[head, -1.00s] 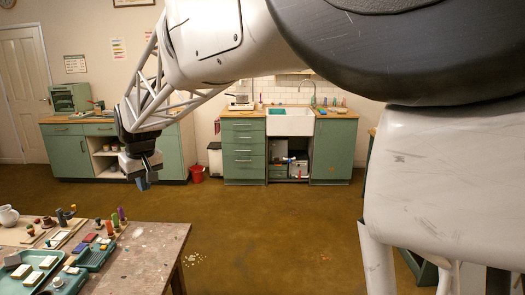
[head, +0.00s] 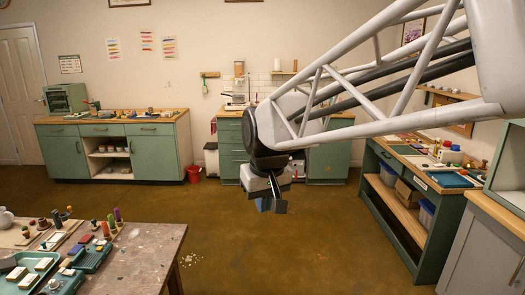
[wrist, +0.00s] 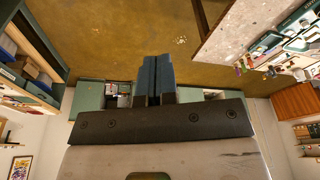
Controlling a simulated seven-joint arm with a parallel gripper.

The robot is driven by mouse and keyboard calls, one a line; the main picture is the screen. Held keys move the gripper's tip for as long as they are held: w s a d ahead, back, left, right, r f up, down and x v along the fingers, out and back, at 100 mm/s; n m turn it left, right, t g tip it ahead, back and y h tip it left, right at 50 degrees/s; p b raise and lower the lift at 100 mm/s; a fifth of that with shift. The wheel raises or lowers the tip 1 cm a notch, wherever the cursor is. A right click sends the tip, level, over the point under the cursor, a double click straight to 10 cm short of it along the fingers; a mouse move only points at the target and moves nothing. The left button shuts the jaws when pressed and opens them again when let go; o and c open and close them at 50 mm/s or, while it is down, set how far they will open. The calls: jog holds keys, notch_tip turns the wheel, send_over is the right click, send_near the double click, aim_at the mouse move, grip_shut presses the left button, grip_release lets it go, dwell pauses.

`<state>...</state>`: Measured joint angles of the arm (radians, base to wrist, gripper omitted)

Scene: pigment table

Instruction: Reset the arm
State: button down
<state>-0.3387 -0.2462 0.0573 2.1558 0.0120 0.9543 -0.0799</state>
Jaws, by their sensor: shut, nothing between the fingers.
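My gripper (head: 271,205) hangs in the middle of the head view, over open floor and to the right of the pigment table (head: 150,245). Its blue fingers point down, apart from any object. In the wrist view the two blue fingers (wrist: 157,75) lie side by side, shut, with nothing between them.
The table at the lower left holds green trays (head: 93,257), a white jug (head: 6,216) and several coloured pieces. Green cabinets (head: 62,158) line the back wall. A workbench (head: 410,190) with shelves stands at the right. A red bucket (head: 194,174) sits on the floor. The middle floor is clear.

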jog(key=s+d+f+m, duration=0.2)
jog(key=s+d+f, duration=0.2)
jog(key=s+d, duration=0.5)
jog(key=s+d+f+m+h, duration=0.1)
jog(key=s+d+f+m, duration=0.2)
jog(key=s+d, duration=0.6)
jog(key=s+f, duration=0.1)
jog(key=s, duration=0.2)
jog(key=shift+d+f, duration=0.2)
jog(key=shift+f, duration=0.05)
